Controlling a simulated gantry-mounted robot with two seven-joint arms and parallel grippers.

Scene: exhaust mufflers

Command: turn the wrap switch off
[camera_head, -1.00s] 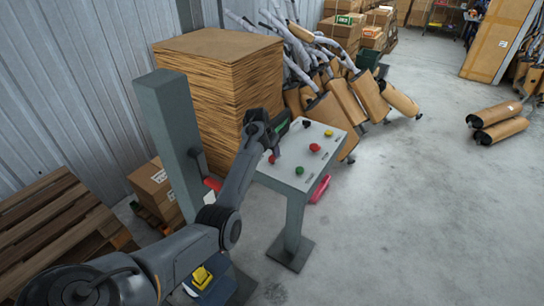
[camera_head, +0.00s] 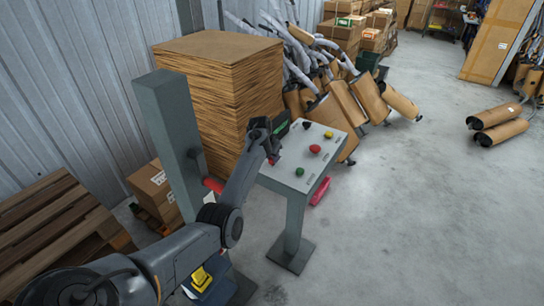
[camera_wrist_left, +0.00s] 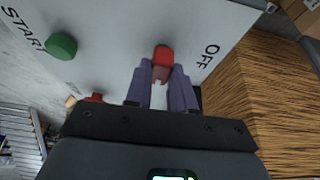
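The control panel (camera_head: 290,180) is a light tilted plate on a grey post. A red switch (camera_wrist_left: 162,56) sits beside the printed word OFF in the left wrist view. My left gripper (camera_wrist_left: 162,72) has its two purple fingers on either side of this switch, with the switch filling the space between the tips; it appears closed on it. In the head view my left gripper (camera_head: 270,145) is at the panel's left edge and mostly hides the switch. My right gripper is not in view.
A green button (camera_head: 299,172) marked START, a red button (camera_head: 314,148), a yellow button (camera_head: 328,135) and a black knob (camera_head: 306,125) are on the panel. A cardboard stack (camera_head: 225,85) stands behind it. A grey pillar (camera_head: 170,130) is left.

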